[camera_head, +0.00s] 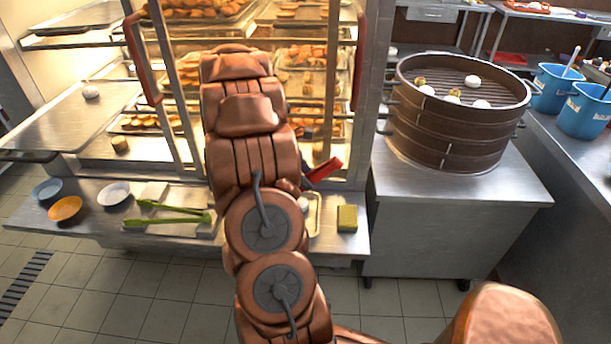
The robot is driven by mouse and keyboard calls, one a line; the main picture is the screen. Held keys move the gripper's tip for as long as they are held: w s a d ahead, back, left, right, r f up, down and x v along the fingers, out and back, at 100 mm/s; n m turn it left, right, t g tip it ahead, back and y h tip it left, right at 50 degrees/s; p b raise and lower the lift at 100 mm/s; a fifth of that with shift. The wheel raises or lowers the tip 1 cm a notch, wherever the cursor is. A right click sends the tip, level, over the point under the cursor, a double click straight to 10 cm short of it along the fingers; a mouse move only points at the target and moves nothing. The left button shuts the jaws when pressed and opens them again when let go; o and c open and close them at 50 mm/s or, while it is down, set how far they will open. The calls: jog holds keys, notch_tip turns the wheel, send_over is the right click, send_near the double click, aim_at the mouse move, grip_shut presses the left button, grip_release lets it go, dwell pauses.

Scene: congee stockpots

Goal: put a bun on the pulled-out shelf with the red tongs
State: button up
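The red tongs (324,170) show only as a red end just right of my arm, above the steel counter; the rest is hidden behind the arm. My gripper is hidden behind my own arm links, so I cannot see its fingers or whether it holds the tongs. The pulled-out shelf (60,122) juts from the cabinet at the left. One white bun (91,91) sits on it near its back. More white buns (481,104) lie with yellowish pieces in the round steamer (450,136) at the right.
Green tongs (170,213), small plates (65,208) and a yellow-green sponge (347,217) lie on the low counter (265,250). The glazed cabinet (190,90) holds trays of pastries. Blue buckets (584,110) stand at the far right. Another shelf (80,18) sticks out above the bun's shelf.

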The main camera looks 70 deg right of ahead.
jog(key=shift+o, duration=0.9)
jog(key=shift+f, duration=0.1)
jog(key=b, duration=0.5)
jog(key=shift+d+f+b, duration=0.1)
jog(key=shift+f+b, duration=0.3)
jog(key=shift+s+b, duration=0.1)
jog(key=shift+b, duration=0.45)
jog(key=shift+r+b, duration=0.3)
jog(key=shift+b, duration=0.7)
jog(key=shift+f, duration=0.15)
jog(key=shift+f+b, duration=1.65)
jog(key=shift+f, duration=0.9)
